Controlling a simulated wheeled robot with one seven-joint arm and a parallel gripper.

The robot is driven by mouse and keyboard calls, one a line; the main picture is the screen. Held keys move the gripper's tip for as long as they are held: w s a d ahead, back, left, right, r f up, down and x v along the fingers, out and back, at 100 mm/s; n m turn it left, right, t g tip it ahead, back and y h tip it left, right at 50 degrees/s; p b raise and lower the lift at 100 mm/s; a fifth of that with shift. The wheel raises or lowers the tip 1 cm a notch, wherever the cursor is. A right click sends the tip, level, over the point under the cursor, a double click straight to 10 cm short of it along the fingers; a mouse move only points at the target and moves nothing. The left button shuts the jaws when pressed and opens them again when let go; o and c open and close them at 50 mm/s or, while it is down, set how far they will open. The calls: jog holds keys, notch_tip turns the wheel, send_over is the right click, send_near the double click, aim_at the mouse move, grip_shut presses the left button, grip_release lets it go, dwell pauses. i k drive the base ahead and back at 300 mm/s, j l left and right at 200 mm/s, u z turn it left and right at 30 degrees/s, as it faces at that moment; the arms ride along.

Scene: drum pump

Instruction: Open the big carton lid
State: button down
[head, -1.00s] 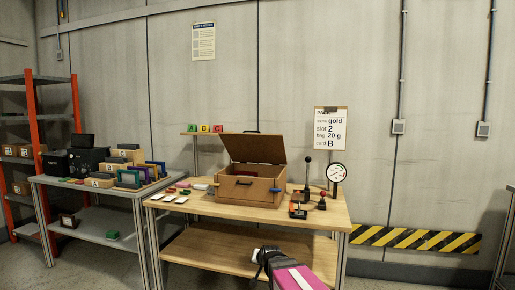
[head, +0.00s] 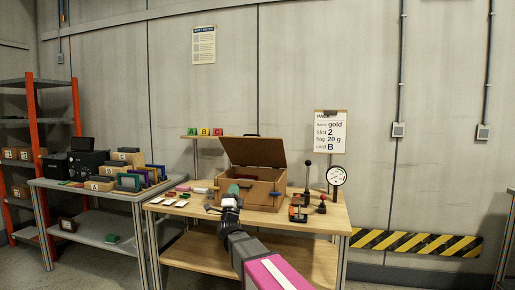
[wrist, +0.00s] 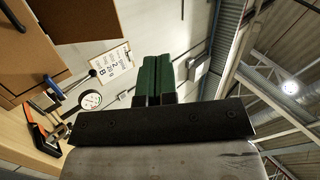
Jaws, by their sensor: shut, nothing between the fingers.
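The big carton (head: 265,193) is a brown box on the wooden table, with a dark handle on its front. Its lid (head: 255,151) stands raised and tilted back in the head view. Part of the carton also shows at the upper left of the wrist view (wrist: 25,55). My gripper (head: 230,192) is in front of the carton's left front in the head view and covers part of it; I cannot tell whether it touches. In the wrist view the green fingers of my gripper (wrist: 154,75) are together with nothing between them.
Levers (head: 307,175) and a round dial gauge (head: 336,176) stand right of the carton. A clipboard sign (head: 330,131) hangs behind. Small white cards (head: 168,201) lie at the table's left. A grey table (head: 125,193) with boxes stands further left.

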aim_at(242, 150)
jog(key=i+l, duration=0.25)
jog(key=i, duration=0.2)
jog(key=i+l, duration=0.25)
jog(key=i, duration=0.25)
